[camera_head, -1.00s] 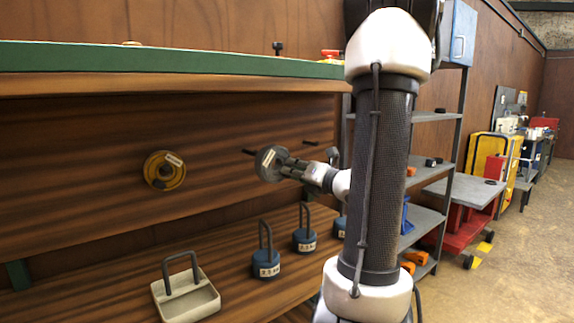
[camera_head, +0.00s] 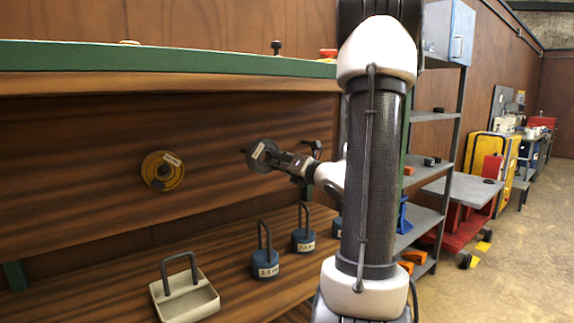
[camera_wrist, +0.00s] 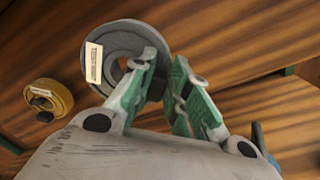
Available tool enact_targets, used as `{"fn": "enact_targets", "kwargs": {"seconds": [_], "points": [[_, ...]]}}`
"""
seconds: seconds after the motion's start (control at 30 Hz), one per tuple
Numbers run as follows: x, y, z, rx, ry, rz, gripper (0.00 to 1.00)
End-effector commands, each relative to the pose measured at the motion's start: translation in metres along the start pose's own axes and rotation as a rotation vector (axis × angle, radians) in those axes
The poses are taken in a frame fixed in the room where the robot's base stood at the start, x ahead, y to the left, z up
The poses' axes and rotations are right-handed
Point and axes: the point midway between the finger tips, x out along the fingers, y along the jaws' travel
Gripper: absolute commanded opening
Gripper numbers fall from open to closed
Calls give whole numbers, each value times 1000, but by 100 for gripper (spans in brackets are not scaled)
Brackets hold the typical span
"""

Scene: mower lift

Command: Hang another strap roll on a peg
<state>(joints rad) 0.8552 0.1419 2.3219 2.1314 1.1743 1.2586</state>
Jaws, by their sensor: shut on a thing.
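A grey strap roll (camera_head: 259,150) with a white label is held out in front of the wooden back panel. My gripper (camera_head: 281,161) is shut on its rim. In the wrist view, the grey roll (camera_wrist: 120,38) is at the fingertips (camera_wrist: 163,72), and one finger covers part of its centre hole. A dark peg (camera_head: 243,151) shows just left of the roll; the roll hides the rest, so I cannot tell whether it is around the peg. Another peg (camera_head: 309,142) is to the right. A yellow strap roll (camera_head: 162,171) hangs at the left, also seen in the wrist view (camera_wrist: 60,95).
Below, the bench shelf (camera_head: 110,285) carries a light tray with a handle (camera_head: 190,302) and blue weights with tall handles (camera_head: 265,268). The green worktop edge (camera_head: 150,60) runs above. A metal shelf unit (camera_head: 428,170) stands right, behind my arm.

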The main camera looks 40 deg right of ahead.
Motion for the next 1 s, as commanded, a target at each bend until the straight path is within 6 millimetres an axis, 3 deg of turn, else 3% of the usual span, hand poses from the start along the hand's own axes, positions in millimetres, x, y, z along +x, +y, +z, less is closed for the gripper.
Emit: {"fn": "enact_targets", "kwargs": {"seconds": [1.0], "points": [[78,-1,-1,1,0,2,0]]}}
